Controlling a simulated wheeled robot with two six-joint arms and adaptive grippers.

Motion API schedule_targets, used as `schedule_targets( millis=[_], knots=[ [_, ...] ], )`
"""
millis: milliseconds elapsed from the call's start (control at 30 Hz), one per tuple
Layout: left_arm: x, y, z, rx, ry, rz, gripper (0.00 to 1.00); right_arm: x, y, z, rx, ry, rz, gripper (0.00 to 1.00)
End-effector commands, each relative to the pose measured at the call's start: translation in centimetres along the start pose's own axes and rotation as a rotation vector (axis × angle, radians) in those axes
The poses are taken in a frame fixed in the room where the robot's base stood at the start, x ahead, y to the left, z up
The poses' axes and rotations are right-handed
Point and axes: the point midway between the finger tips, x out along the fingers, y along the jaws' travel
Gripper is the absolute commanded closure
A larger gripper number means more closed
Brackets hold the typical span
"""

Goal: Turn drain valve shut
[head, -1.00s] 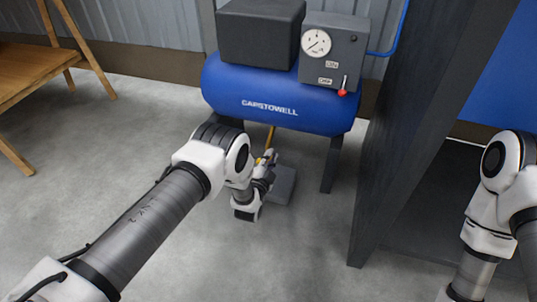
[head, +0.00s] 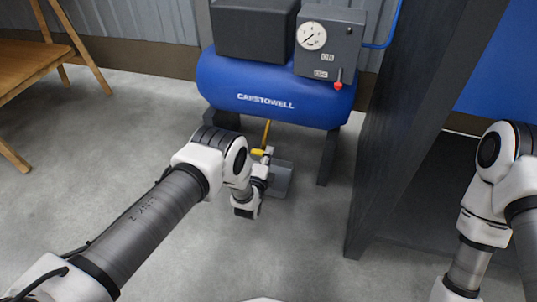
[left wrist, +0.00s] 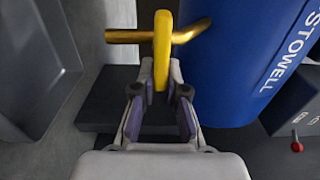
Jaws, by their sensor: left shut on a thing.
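The drain valve has a yellow lever (head: 257,153) below the blue compressor tank (head: 225,82). A thin yellow drain pipe (head: 266,132) comes down to it from the tank. My left gripper (head: 268,152) is beside the valve under the tank. In the left wrist view the yellow lever (left wrist: 162,45) stands between my left fingers (left wrist: 161,80), which are shut on its near end. A brass pipe (left wrist: 190,33) crosses behind the lever there. The valve body is mostly hidden. My right arm is at the right edge, and its gripper is out of view.
A grey tray (head: 282,181) lies on the floor beneath the valve. A dark panel (head: 395,120) stands right of the compressor. The control box with a gauge (head: 312,36) and red-tipped switch (head: 338,85) is above. A wooden bench (head: 30,65) is at left; floor between is clear.

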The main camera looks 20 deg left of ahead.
Motion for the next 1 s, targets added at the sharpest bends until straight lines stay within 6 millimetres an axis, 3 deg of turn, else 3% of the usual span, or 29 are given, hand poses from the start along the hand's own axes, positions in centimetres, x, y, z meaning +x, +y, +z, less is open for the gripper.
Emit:
schedule_targets(
  millis=[433, 500, 533, 867, 1000],
  knots=[
    [0.0, 0.1, 0.0, 0.013, 0.0, 0.002, 1.0, 0.0, 0.0, 0.0, 0.0, 0.0, 0.0, 0.6],
    [0.0, 0.1, 0.0, 0.013, 0.0, 0.002, 0.71, 0.0, 0.0, 0.0, 0.0, 0.0, 0.0, 0.6],
    [0.0, 0.1, 0.0, 0.013, 0.0, 0.002, 0.62, 0.0, 0.0, 0.0, 0.0, 0.0, 0.0, 0.6],
    [-0.2, 0.1, 0.0, 0.012, 0.0, 0.001, 0.62, 0.0, 0.0, 0.0, 0.0, 0.0, 0.0, 0.6],
    [-1.9, 0.1, 0.0, 0.013, 0.001, 0.003, 0.62, 0.0, 0.0, 0.0, 0.0, 0.0, 0.0, 0.6]
  ],
)
